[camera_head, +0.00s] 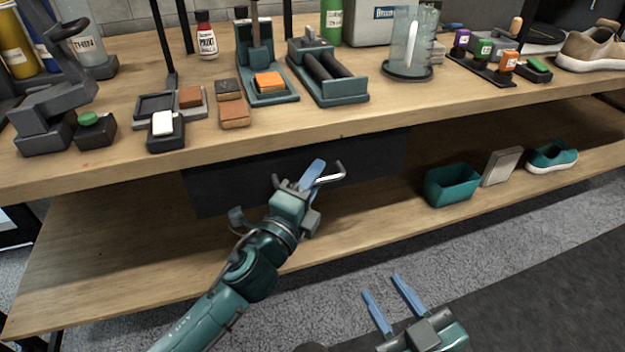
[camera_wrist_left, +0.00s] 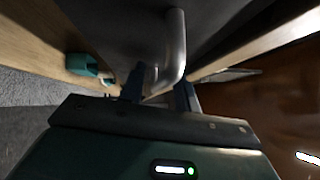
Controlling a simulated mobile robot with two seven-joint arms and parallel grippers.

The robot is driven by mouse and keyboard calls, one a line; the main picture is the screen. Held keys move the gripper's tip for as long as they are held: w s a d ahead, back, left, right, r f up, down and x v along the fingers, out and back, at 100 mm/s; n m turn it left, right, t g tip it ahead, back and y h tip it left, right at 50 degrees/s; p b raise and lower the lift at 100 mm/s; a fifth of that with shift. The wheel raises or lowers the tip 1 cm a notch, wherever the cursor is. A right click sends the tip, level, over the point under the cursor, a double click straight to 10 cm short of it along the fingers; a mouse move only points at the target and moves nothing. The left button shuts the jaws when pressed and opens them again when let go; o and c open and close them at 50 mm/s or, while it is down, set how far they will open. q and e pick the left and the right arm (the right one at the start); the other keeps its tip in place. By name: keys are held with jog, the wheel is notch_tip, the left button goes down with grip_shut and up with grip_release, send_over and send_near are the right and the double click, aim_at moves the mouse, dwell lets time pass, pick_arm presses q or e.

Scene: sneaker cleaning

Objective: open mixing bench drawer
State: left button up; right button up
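The mixing bench drawer (camera_head: 235,188) is a dark panel under the bench top in the head view, and it appears closed. Its silver bar handle (camera_head: 331,178) sticks out from the front, and it also shows in the left wrist view (camera_wrist_left: 176,45). My left gripper (camera_head: 312,172) is at the handle's right part. In the left wrist view its two dark fingers are apart, with the handle's bent end between them; firm contact is not clear. My right gripper (camera_head: 388,297) is open and empty, low in front of the bench.
The wooden bench top (camera_head: 400,120) carries bottles, blocks, brushes and a beige shoe (camera_head: 590,47). On the lower shelf (camera_head: 130,255) stand a teal bin (camera_head: 452,186), a light block (camera_head: 502,166) and a teal shoe (camera_head: 552,157). The floor in front is clear.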

pick_arm(q)
grip_shut()
dwell(0.3)
jog(key=shift+s, duration=0.1)
